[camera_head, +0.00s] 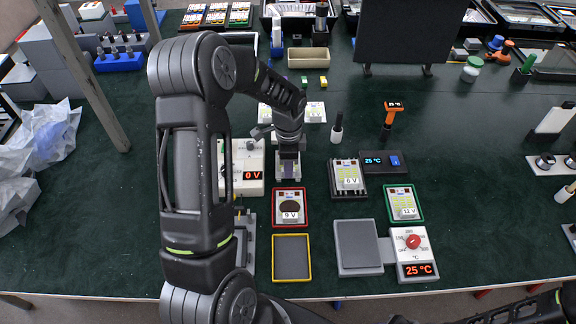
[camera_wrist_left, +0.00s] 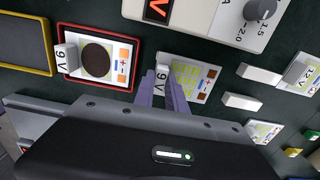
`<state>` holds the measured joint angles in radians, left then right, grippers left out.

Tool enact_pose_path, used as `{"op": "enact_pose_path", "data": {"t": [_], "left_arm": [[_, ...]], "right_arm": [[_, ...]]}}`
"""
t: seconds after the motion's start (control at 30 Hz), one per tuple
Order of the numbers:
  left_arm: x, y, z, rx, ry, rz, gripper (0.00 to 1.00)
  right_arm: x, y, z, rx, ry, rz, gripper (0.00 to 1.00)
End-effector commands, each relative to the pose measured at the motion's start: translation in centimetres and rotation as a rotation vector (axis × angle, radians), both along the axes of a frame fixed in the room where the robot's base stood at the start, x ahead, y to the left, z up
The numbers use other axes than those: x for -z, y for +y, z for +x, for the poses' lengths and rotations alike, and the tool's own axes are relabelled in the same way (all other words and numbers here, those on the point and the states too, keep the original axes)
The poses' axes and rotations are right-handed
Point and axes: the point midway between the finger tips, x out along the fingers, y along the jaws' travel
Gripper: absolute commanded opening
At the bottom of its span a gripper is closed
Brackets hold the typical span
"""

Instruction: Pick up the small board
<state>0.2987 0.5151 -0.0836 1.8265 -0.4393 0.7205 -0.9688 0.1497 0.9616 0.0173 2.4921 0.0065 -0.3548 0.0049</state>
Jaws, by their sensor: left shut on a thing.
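My left gripper (camera_head: 289,172) points down just beyond the red-rimmed tray (camera_head: 274,207). In the left wrist view its purple fingers (camera_wrist_left: 166,92) are shut on the upright white block marked 9 V of a small board (camera_wrist_left: 203,84). My right gripper is out of view.
A meter reading 0 V (camera_head: 252,174) stands close to the left of the gripper. A yellow-rimmed empty tray (camera_head: 291,258) lies in front. To the right are a 6 V board (camera_head: 348,176), a 12 V board (camera_head: 404,205) and a grey plate with a temperature dial (camera_head: 413,243).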

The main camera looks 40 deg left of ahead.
Motion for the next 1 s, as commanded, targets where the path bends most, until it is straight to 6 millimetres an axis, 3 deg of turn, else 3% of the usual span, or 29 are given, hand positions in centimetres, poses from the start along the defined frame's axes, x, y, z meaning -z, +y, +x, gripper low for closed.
{"op": "enact_pose_path", "data": {"t": [0.1, 0.67, 0.83, 1.0], "left_arm": [[0.0, 0.0, 0.0, 0.000, 0.000, 0.000, 0.00], [-0.2, 0.0, 0.0, 0.000, -0.001, 0.001, 0.00], [-1.7, 0.0, 0.1, 0.000, -0.004, 0.001, 0.00], [-4.8, 0.0, 0.1, 0.001, -0.006, 0.001, 0.00]], "right_arm": [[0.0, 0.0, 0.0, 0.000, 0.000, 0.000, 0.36], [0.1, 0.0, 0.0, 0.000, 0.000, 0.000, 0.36], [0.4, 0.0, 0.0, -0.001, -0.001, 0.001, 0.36], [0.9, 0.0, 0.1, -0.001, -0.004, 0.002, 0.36]]}}
